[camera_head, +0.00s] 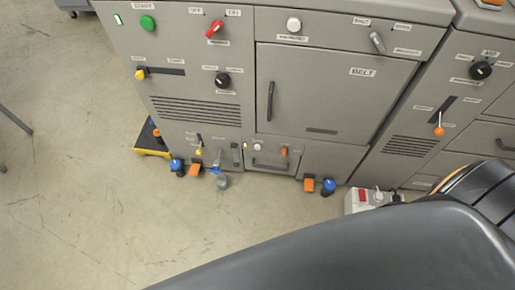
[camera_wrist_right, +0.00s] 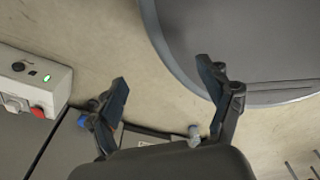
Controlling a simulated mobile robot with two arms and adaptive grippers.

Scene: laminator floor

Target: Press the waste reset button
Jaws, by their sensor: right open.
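A white round button (camera_head: 293,25) sits on the upper panel of the grey machine, above the BELT door, with a label under it that is too small to read. A smaller white button (camera_head: 257,146) is on the low panel above a small drawer (camera_head: 272,168). I cannot tell from the labels which one is the waste reset button. My right gripper (camera_wrist_right: 165,88) is open and empty in the right wrist view, with floor between its fingers. Neither white button is clearly identifiable in that view. My left gripper is not in view.
Several other controls are on the machine, including a green button (camera_head: 147,23), a red handle (camera_head: 215,29) and a black knob (camera_head: 222,80). Blue and orange parts stick out along the base. Floor (camera_head: 70,170) is clear at left.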

